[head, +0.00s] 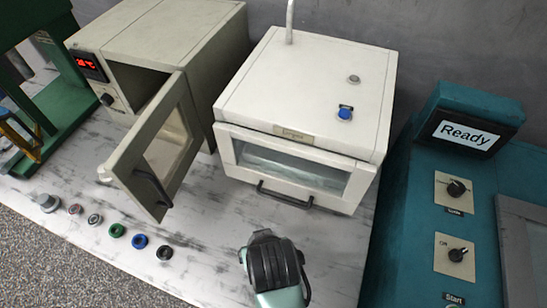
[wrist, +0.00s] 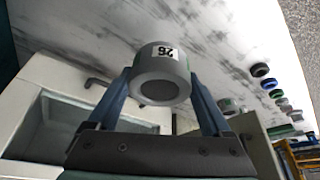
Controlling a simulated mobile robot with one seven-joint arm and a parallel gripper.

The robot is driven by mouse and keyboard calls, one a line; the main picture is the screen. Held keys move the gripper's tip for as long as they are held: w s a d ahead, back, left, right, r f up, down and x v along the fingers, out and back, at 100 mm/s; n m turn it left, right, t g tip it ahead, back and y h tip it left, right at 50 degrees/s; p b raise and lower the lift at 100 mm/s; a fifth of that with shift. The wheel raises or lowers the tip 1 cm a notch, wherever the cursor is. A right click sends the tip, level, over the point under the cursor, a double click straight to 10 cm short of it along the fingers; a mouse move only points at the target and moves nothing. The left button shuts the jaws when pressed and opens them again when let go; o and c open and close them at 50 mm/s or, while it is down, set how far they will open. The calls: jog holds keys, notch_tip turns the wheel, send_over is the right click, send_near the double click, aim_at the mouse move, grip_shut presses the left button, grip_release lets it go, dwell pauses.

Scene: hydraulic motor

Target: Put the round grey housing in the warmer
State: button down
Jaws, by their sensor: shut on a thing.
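The round grey housing (wrist: 158,84) is a short cylinder with a dark round opening and a white number label. In the wrist view my gripper (wrist: 160,78) is shut on it, one blue-grey finger on each side. In the head view my dark wrist (head: 273,262) is at the bottom centre, above the front of the table, and hides the housing. The warmer appears to be the beige box (head: 172,35) with a red temperature readout (head: 88,65) at the back left. Its windowed door (head: 160,150) stands open towards the front; most of its inside is hidden.
A white cabinet (head: 310,80) with a closed glass front stands right of the beige box. A teal machine (head: 440,180) reading "Ready" is at the right. Several coloured rings (head: 117,230) line the table's front left edge. The marbled tabletop (head: 215,225) is clear between.

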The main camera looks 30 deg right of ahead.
notch_tip(320, 180, down, 10)
jog(key=shift+r, duration=0.1)
dwell(0.4)
grip_release()
jog(key=shift+f, duration=0.25)
jog(key=shift+r, duration=0.15)
jog(key=v, duration=1.2)
jog(key=shift+p, duration=0.3)
